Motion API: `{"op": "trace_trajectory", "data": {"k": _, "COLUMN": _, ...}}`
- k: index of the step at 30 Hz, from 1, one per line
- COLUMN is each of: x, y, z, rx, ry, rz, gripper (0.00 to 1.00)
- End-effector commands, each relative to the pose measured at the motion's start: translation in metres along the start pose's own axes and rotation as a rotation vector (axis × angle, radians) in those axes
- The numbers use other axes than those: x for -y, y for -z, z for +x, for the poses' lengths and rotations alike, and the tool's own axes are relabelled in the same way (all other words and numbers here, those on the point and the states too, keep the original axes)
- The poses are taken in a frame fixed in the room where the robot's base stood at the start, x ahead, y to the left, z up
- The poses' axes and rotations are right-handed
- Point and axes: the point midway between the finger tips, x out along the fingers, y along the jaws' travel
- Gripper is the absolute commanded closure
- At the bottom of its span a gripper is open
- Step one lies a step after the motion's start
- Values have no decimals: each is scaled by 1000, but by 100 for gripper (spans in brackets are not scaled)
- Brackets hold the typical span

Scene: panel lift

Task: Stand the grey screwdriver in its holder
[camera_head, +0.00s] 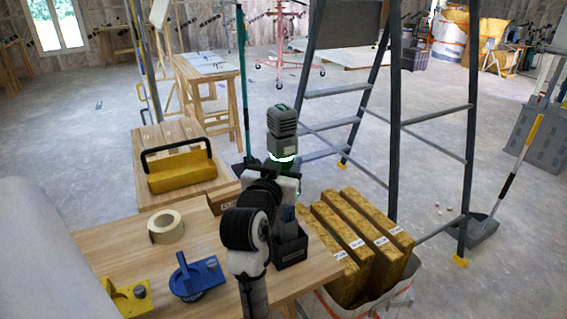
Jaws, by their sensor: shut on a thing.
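My gripper (284,184) is over the front table near its right edge, just above a small dark box-shaped holder (291,250). My own black wrist and forearm hide most of the fingers and the left part of the holder. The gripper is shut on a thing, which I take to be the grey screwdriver. A slim dark grey-blue shape (288,214) shows between the gripper and the holder's opening. I cannot tell whether it is the screwdriver or whether its tip is inside the holder.
A tape roll (166,227), a blue tool (198,278) and a yellow tool (128,298) lie left on the wooden table (110,247). A yellow toolbox (181,171) stands on a wooden surface behind. Yellow-brown slabs (350,238) fill a white bag at right, beside a stepladder (394,120).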

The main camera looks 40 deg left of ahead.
Motion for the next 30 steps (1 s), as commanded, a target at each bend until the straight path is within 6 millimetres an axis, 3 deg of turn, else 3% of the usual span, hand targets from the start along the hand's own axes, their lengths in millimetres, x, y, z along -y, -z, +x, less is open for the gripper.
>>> {"op": "trace_trajectory", "data": {"k": 11, "x": 0, "y": 2, "z": -1, "rx": -7, "ry": 1, "rz": 2, "gripper": 100}}
{"op": "trace_trajectory", "data": {"k": 30, "x": 0, "y": -14, "z": -1, "rx": -7, "ry": 0, "rz": 2, "gripper": 100}}
